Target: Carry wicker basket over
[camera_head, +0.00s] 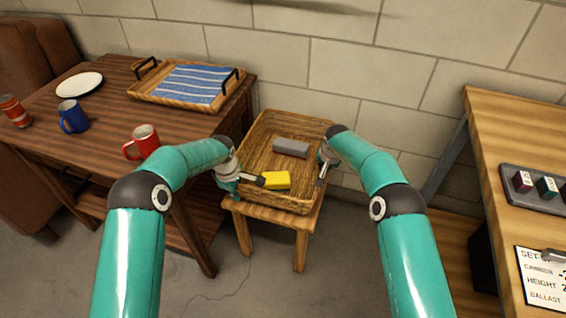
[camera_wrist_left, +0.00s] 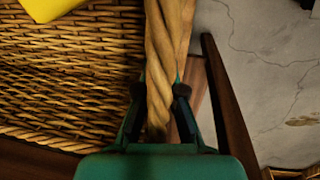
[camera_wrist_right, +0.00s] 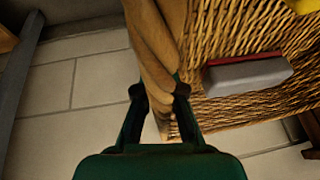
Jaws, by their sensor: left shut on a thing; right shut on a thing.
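The wicker basket (camera_head: 262,132) is on a small wooden stool (camera_head: 272,219) between the dark table and the right bench. A grey block with a red edge (camera_head: 291,148) and a yellow block (camera_head: 276,180) lie in it. My left gripper (camera_head: 250,179) is shut on the basket's left rim, and the left wrist view shows its fingers on both sides of the twisted rim (camera_wrist_left: 165,60). My right gripper (camera_head: 322,172) is shut on the right rim, which also shows in the right wrist view (camera_wrist_right: 155,50). I cannot tell whether the basket touches the stool.
A dark table (camera_head: 105,115) at left carries a tray with a striped cloth (camera_head: 190,84), a white plate (camera_head: 79,85), a blue mug (camera_head: 72,117), a red mug (camera_head: 142,141) and a can (camera_head: 14,111). A wooden bench (camera_head: 515,130) stands at right. A block wall is behind.

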